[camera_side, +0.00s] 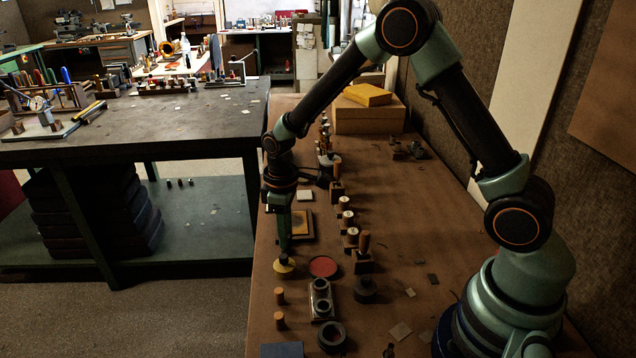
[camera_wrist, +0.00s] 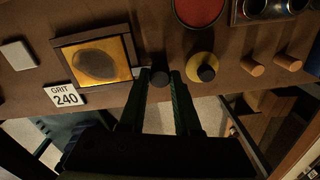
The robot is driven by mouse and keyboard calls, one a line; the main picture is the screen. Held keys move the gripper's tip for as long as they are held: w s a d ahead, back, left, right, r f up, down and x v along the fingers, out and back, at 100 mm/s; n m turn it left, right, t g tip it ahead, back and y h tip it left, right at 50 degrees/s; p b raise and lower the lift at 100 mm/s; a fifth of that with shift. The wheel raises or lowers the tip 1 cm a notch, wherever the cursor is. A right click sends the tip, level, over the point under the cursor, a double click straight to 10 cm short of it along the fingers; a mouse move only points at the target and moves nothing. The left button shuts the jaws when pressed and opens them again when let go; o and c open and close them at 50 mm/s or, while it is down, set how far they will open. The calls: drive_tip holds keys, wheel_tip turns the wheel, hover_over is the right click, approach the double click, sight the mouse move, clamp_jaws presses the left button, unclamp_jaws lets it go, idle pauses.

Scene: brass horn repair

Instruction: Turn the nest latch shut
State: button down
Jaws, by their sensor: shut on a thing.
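My gripper (camera_side: 284,256) points straight down near the left edge of the brown bench and, from the side, overlaps the yellow disc (camera_side: 284,268). In the wrist view its fingers (camera_wrist: 160,78) are shut on a small dark round piece (camera_wrist: 158,90). I cannot make out which part is the nest latch.
A red round dish (camera_side: 323,266) lies right of the yellow disc. Two orange-brown pegs (camera_side: 280,296) (camera_side: 280,320) stand nearer the camera. A framed abrasive pad (camera_wrist: 65,60) and a "GRIT 240" card (camera_wrist: 66,96) lie left of the fingers. Dark blocks with pegs (camera_side: 363,260) line the bench's middle.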

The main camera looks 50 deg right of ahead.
drive_tip(key=c, duration=0.6)
unclamp_jaws()
drive_tip(key=shift+r, duration=0.1)
wheel_tip(320, 180, up, 12)
drive_tip(key=s+d+r+m+t, duration=0.1)
drive_tip(key=s+r+m+t, duration=0.1)
drive_tip(key=s, duration=0.3)
drive_tip(key=s+r+m+t, duration=0.1)
drive_tip(key=s+r+m, duration=0.1)
drive_tip(key=s+r, duration=0.2)
drive_tip(key=s+d+r+m+t, duration=0.1)
drive_tip(key=s+r+m+t, duration=0.1)
drive_tip(key=s, duration=0.3)
drive_tip(key=shift+s+d+r+t, duration=0.3)
drive_tip(key=shift+s+r, duration=0.1)
drive_tip(key=shift+r, duration=0.35)
